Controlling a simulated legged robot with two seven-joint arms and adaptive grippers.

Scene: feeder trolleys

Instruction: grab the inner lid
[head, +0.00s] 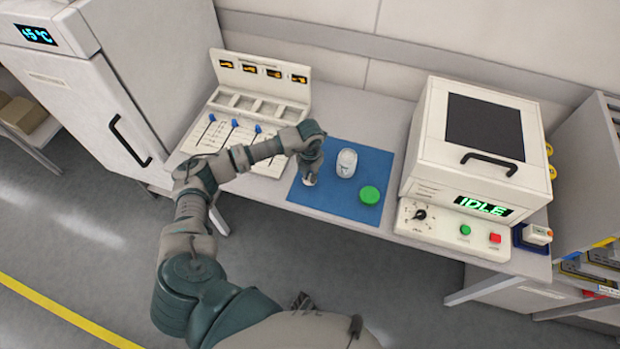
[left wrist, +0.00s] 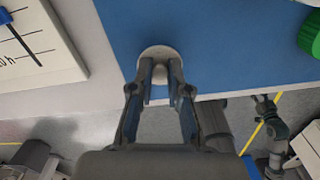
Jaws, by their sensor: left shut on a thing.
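The inner lid is a small pale round disc with a knob (left wrist: 160,72); it lies at the blue mat's front left part, and a bit of it shows in the head view (head: 309,182). My left gripper (head: 311,176) points down over it. In the left wrist view my left gripper (left wrist: 160,92) has its two fingers on either side of the knob, shut on it. A white jar (head: 346,163) stands upright on the mat to the right. A green round lid (head: 369,195) lies right of the jar.
The blue mat (head: 330,205) lies on a grey bench. A tall white fridge (head: 120,80) is further left.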

